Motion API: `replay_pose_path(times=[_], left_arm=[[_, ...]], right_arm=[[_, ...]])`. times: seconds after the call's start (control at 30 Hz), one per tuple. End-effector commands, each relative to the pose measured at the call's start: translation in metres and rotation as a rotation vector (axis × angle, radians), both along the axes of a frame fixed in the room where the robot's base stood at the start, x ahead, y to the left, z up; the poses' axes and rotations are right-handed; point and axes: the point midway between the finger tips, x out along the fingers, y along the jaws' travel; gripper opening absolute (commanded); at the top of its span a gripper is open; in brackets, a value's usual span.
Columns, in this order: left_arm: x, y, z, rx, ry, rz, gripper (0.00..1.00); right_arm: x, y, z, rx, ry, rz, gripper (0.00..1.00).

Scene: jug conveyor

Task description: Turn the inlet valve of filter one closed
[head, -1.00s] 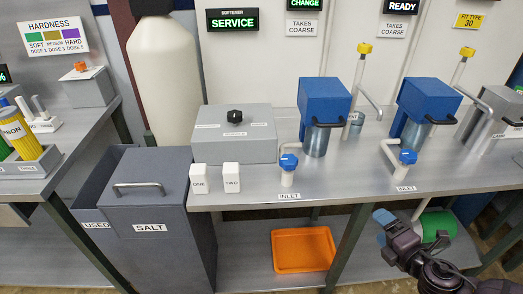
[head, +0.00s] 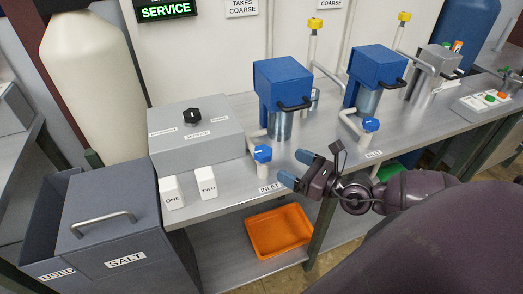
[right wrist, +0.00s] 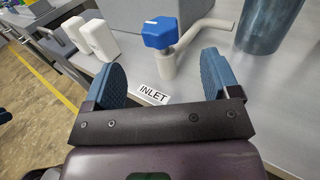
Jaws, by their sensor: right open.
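The left filter has a blue head (head: 283,84) with a black handle over a grey-blue cylinder (head: 281,125). Its inlet valve is a blue knob (head: 263,153) with a white mark, on a pale pipe stub near the bench's front edge, behind an INLET label (head: 270,187). My right gripper (head: 296,169) is open and empty, in front and to the right of this knob, with its fingers pointing towards it. In the right wrist view the blue knob (right wrist: 160,32) lies beyond the fingertips, roughly between them, untouched. My left gripper is not in view.
A second filter (head: 376,67) with its own blue inlet knob (head: 371,125) stands to the right. White blocks ONE (head: 172,193) and TWO (head: 207,183) stand left of the valve. A grey box (head: 195,135) with a black knob is behind them. An orange tray (head: 279,231) lies on the lower shelf.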

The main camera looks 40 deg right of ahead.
Motion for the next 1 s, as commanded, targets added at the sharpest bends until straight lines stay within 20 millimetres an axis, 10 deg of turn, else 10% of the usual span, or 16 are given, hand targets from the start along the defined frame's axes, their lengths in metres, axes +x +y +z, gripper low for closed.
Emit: replay_pose_path(times=[0.5,1.0], left_arm=[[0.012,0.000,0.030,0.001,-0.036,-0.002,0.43],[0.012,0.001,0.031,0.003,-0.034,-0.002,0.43]], right_arm=[[0.072,0.027,0.002,0.004,-0.002,0.000,0.82],[0.086,0.032,0.000,0.003,0.001,0.000,0.82]])
